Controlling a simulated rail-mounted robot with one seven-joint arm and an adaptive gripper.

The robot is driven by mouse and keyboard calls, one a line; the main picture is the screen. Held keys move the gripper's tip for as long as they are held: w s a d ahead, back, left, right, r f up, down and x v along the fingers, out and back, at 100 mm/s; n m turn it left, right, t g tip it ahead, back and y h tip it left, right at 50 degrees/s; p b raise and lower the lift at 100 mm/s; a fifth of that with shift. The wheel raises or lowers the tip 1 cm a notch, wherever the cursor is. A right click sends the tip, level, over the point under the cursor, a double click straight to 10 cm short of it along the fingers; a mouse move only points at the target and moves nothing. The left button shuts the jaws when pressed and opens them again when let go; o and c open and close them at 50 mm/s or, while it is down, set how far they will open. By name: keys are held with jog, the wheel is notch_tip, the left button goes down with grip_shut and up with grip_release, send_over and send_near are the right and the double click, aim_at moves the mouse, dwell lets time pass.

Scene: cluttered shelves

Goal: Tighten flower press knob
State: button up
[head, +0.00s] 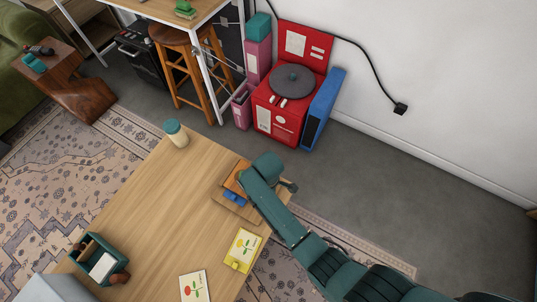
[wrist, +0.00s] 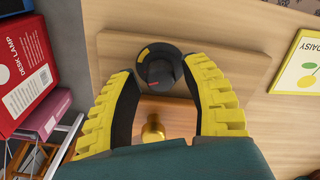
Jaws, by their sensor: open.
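The flower press shows in the wrist view as stacked pale wooden boards (wrist: 225,50). A round black knob (wrist: 158,68) with a yellow mark and a small red mark sits on it. My gripper (wrist: 160,72), with yellow ribbed fingers and black inner pads, is open. Its fingertips are on either side of the knob; I cannot tell whether they touch it. A brass-coloured post (wrist: 153,130) shows between the fingers. In the head view, my teal arm hangs over wooden boards (head: 232,206) on the table and hides the knob and fingers. A blue piece (head: 235,197) lies beside the arm.
The wooden table (head: 150,215) carries a yellow daisy card (head: 243,247), another flower card (head: 194,287), a green caddy (head: 101,262) and a teal-lidded jar (head: 176,133). The table's middle is clear. A red box (head: 277,118) stands on the floor beyond.

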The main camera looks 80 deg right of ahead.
notch_tip(320, 180, up, 2)
jog(key=p, duration=0.3)
jog(key=shift+r, duration=0.25)
jog(key=shift+f, duration=0.1)
jog(key=shift+f, duration=0.1)
jog(key=shift+f+b, duration=0.8)
jog(key=shift+f, duration=0.3)
